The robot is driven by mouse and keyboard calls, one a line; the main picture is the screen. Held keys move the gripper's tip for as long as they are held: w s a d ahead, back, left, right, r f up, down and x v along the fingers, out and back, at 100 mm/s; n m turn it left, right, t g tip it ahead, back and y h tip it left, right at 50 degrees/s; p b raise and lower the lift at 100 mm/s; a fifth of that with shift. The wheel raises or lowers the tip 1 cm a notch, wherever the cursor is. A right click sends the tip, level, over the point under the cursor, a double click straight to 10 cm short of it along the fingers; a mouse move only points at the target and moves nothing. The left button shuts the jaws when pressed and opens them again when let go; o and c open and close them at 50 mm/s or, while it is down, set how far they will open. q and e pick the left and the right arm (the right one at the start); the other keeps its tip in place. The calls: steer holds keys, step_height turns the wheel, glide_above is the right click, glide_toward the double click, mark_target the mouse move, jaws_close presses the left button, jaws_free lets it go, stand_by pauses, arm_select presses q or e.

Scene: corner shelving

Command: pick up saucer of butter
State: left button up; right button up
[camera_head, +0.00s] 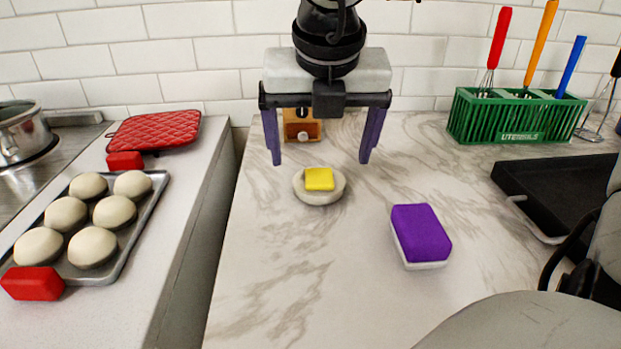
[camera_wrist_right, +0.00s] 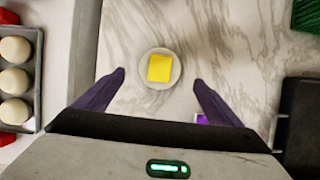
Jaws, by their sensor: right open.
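The saucer (camera_head: 319,196) is small, round and pale, with a square yellow pat of butter (camera_head: 319,179) on it. It rests on the marble counter below my right gripper (camera_head: 320,160). That gripper points down, open and empty, with its two purple fingers wide apart above and to either side of the saucer. In the right wrist view the saucer (camera_wrist_right: 174,82) and butter (camera_wrist_right: 160,68) lie just beyond and between the fingertips (camera_wrist_right: 158,78). My left gripper is not clearly in view.
A purple and white sponge (camera_head: 421,236) lies right of the saucer. A wooden box (camera_head: 301,126) stands behind it. A green utensil rack (camera_head: 516,117) and black tray (camera_head: 550,185) are at right. A bun tray (camera_head: 140,222) is left, across a gap. The marble in front is clear.

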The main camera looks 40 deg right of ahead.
mark_target(319, 177)
steer(key=x, duration=0.6)
steer(key=shift+f, duration=0.3)
steer(key=shift+w+r, duration=0.1)
steer(key=c, duration=1.5)
